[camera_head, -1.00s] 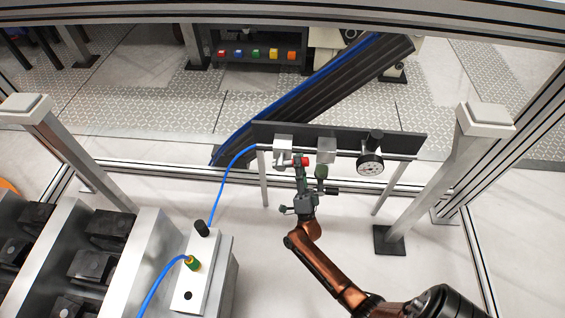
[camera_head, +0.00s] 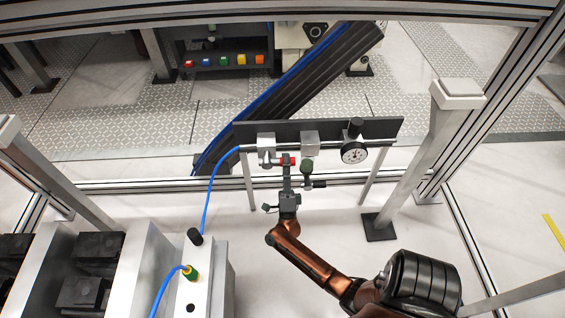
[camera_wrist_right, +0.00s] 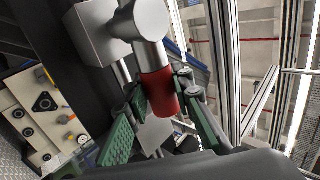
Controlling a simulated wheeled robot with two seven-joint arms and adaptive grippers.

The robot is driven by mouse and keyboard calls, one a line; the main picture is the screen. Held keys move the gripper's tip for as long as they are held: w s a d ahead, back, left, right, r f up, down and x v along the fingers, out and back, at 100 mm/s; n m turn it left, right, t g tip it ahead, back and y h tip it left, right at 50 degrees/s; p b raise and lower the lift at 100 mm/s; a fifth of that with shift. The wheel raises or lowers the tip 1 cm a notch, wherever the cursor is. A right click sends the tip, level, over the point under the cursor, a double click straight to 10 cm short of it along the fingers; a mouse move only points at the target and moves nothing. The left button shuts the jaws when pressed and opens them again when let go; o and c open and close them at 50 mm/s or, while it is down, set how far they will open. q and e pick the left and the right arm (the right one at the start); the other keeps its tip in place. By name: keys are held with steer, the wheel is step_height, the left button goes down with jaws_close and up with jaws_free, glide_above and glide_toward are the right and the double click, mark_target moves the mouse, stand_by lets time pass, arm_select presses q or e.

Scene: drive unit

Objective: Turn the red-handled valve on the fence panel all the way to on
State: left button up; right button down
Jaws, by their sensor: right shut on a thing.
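The red-handled valve (camera_head: 287,160) is on the rail below the dark fence panel (camera_head: 375,128). Its red grip points right from the silver valve body (camera_head: 266,146). My right gripper (camera_head: 286,168) is at the handle, its arm reaching up from the lower right. In the right wrist view, the red handle (camera_wrist_right: 158,92) hangs from a silver cylinder, between the green fingers of my right gripper (camera_wrist_right: 162,112). The gripper is shut on the handle; the exact finger contact is hard to see. My left gripper is not in view.
A silver block (camera_head: 310,138) and a round white gauge (camera_head: 354,152) sit to the right on the rail. A blue hose (camera_head: 212,190) runs from the rail's left end. A metal unit (camera_head: 205,270) stands at lower left. Grey posts (camera_head: 425,150) flank the panel.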

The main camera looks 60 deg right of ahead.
steer(key=shift+s+f, duration=0.1)
steer(key=shift+f, duration=0.1)
steer(key=c, duration=1.7)
jaws_free()
steer(key=shift+r, duration=0.1)
steer(key=shift+o, duration=0.2)
steer(key=v, duration=1.2)
